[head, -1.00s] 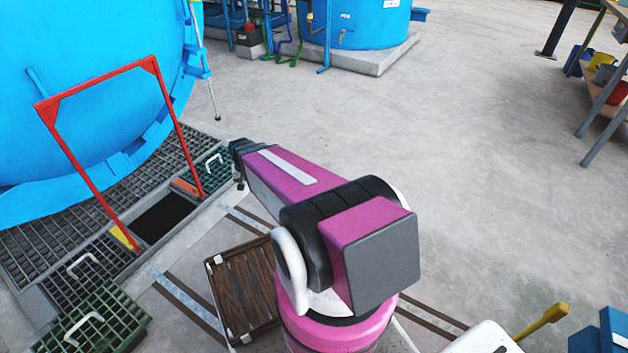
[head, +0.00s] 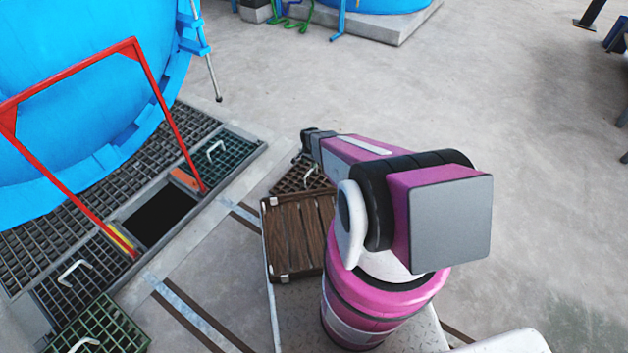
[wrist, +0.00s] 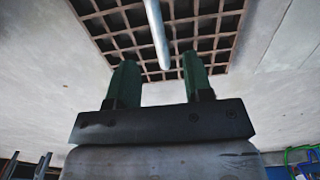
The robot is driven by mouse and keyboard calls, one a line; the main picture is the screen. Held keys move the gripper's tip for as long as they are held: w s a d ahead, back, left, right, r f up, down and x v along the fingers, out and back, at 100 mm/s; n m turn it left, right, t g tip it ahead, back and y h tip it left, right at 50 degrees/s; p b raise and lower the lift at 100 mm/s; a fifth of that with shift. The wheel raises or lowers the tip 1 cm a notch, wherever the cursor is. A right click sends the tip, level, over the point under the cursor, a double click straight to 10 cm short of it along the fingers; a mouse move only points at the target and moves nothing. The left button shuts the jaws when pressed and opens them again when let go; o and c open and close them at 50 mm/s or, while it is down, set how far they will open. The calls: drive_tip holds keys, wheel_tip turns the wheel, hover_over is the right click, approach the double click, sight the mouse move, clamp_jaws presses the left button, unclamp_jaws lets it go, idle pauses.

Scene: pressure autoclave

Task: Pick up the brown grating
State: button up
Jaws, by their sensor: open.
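The brown grating (head: 292,182) lies on the concrete floor just beyond the wooden slatted platform in the head view, partly hidden by my arm. A pale bar handle (head: 309,174) stands up from it. In the wrist view the brown grating (wrist: 205,27) fills the upper middle, with its handle (wrist: 157,35) pointing down toward the gap between my fingers. My gripper (wrist: 158,75) is open, its two green fingers either side of the handle's line. Nothing is held. Whether the handle is between the fingertips in depth, I cannot tell. In the head view my gripper is above the brown grating.
An open dark pit (head: 158,215) in the floor lies left, with a red frame (head: 70,165) over it. The wooden platform (head: 297,235) is near my base.

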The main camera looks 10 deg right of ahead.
hover_over(311, 180)
wheel_tip(311, 180, down, 9)
drive_tip(key=shift+a+f, duration=0.1)
drive_tip(key=shift+a, duration=0.05)
clamp_jaws()
idle(1.6)
